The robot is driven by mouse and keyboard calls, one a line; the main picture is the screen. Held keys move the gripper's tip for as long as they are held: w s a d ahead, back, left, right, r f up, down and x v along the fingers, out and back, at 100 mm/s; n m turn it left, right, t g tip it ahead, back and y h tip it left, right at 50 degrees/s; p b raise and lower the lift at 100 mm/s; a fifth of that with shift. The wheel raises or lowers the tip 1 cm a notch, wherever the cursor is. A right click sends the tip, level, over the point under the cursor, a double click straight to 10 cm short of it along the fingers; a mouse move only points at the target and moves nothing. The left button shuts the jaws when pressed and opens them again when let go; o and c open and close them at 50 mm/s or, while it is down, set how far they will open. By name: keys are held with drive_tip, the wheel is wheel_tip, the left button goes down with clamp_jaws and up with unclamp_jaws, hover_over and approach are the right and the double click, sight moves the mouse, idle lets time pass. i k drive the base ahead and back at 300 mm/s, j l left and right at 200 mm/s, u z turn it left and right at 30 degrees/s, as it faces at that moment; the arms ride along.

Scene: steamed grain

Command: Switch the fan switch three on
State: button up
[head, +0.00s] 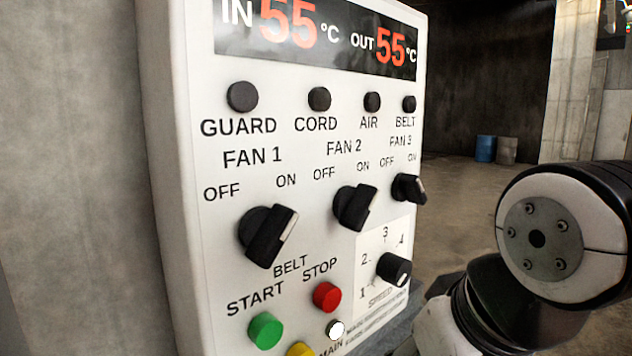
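The fan 3 switch (408,188) is a black rotary knob on the right side of the white control panel (180,120), below the "FAN 3" label with OFF at left and ON at right. Its grip ridge seems to lean up-left, toward OFF, though the knob is small and seen at an angle. The fan 1 switch (268,236) and fan 2 switch (355,207) lean up-right, toward ON. My gripper is not in view; only links of my arm show at the lower right, apart from the panel.
A black speed knob (394,269) sits below the fan 3 switch. A red stop button (327,297) and green start button (265,331) are lower left. Several black round caps line the top under the display (320,38). Open floor and blue barrel (485,148) lie behind.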

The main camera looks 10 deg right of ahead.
sight(405, 186)
drive_tip(key=z, duration=0.15)
drive_tip(key=i+l, duration=0.35)
drive_tip(key=l, duration=0.2)
drive_tip(key=i+l, duration=0.35)
drive_tip(key=l, duration=0.15)
drive_tip(key=i+l, duration=0.35)
drive_tip(key=l, duration=0.2)
drive_tip(key=i+l, duration=0.35)
drive_tip(key=l, duration=0.2)
drive_tip(key=i+l, duration=0.35)
drive_tip(key=l, duration=0.15)
drive_tip(key=i+l, duration=0.35)
drive_tip(key=l, duration=0.2)
drive_tip(key=i+l, duration=0.35)
drive_tip(key=l, duration=0.2)
drive_tip(key=u, duration=2.95)
